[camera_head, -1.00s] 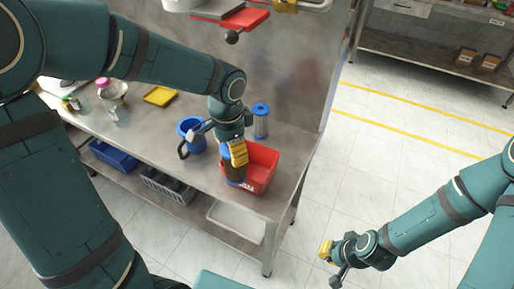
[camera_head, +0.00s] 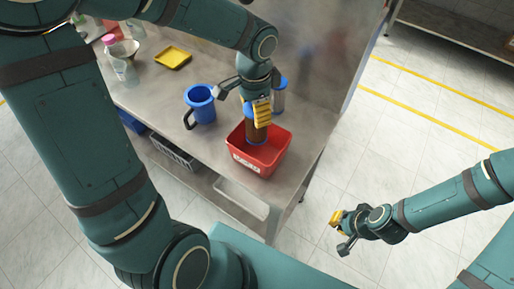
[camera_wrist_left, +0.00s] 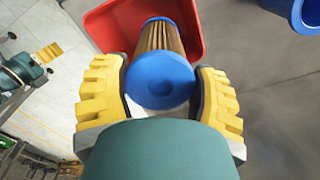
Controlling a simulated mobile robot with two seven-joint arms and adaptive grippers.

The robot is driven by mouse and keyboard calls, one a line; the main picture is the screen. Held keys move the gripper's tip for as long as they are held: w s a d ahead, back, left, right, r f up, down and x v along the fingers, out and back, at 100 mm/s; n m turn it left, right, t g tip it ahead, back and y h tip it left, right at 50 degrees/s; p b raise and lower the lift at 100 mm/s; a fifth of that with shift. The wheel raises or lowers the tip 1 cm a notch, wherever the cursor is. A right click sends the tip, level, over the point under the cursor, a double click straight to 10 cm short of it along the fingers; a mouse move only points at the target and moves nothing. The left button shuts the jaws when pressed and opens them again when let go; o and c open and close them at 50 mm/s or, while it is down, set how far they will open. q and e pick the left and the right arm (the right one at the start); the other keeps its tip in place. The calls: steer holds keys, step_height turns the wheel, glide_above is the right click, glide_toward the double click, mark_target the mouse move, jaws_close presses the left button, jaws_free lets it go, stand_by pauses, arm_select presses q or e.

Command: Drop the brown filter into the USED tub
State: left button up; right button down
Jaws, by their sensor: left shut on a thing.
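The brown filter (camera_head: 257,133) has pleated brown sides and blue end caps. It hangs roughly upright over the opening of the red tub (camera_head: 277,157), its lower end at or just inside the rim; I cannot tell how deep. The tub has a white label on its front, too small to read surely. My left gripper (camera_head: 257,111) is shut on the filter near its upper blue cap. In the left wrist view, yellow fingers flank the blue cap (camera_wrist_left: 160,78), with the red tub (camera_wrist_left: 200,18) beyond. My right gripper (camera_head: 340,220) hangs over the floor, away from the bench; its jaw opening is unclear.
A blue jug (camera_head: 201,104) stands left of the tub on the steel bench (camera_head: 160,100). Another blue-capped cylinder (camera_head: 280,94) stands behind the gripper. A yellow tray (camera_head: 173,57) and bottles are farther left. A grey crate (camera_head: 175,152) sits on the lower shelf.

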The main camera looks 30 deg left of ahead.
arm_select(q)
steer(key=shift+f+b, duration=1)
steer(key=shift+f, duration=0.6)
steer(key=o, duration=1.4)
steer(key=shift+r, duration=0.15)
